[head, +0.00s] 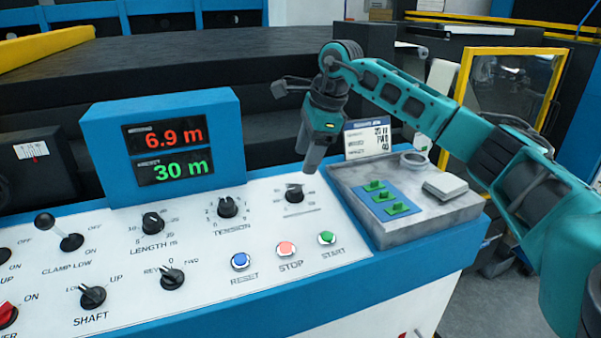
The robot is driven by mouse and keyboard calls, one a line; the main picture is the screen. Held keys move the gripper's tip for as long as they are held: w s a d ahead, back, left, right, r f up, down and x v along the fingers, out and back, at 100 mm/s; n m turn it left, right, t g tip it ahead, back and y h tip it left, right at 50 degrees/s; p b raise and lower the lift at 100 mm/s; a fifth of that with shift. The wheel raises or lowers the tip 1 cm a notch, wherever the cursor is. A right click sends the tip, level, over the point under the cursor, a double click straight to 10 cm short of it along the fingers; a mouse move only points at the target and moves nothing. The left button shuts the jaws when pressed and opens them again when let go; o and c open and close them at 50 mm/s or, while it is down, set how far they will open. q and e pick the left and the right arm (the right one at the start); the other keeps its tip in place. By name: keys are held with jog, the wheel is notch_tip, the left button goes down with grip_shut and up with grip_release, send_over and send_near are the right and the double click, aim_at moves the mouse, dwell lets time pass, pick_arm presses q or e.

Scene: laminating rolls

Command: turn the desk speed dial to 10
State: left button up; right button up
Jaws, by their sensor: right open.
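A black dial (294,194) is at the right end of the upper dial row on the white control desk (330,262). Its name label is not readable, so I cannot confirm that it is the speed dial, and its setting is too small to read. To its left are the TENSION dial (228,207) and the LENGTH dial (152,222). My right gripper (308,165) points down just above and slightly right of the right-end dial. It is open with nothing seen between its fingers. Its fingers appear close to the dial, but contact cannot be told. My left gripper is not in view.
A blue display box (98,158) behind the dials reads 6.9 m in red and 30 m in green. RESET (240,261), STOP (286,250) and START (327,238) buttons lie in front. A grey tray (384,232) with green clips and a tape ring stands right.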

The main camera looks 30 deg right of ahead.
jog(key=v, duration=0.4)
jog(key=shift+r, duration=0.2)
jog(key=shift+s, duration=0.1)
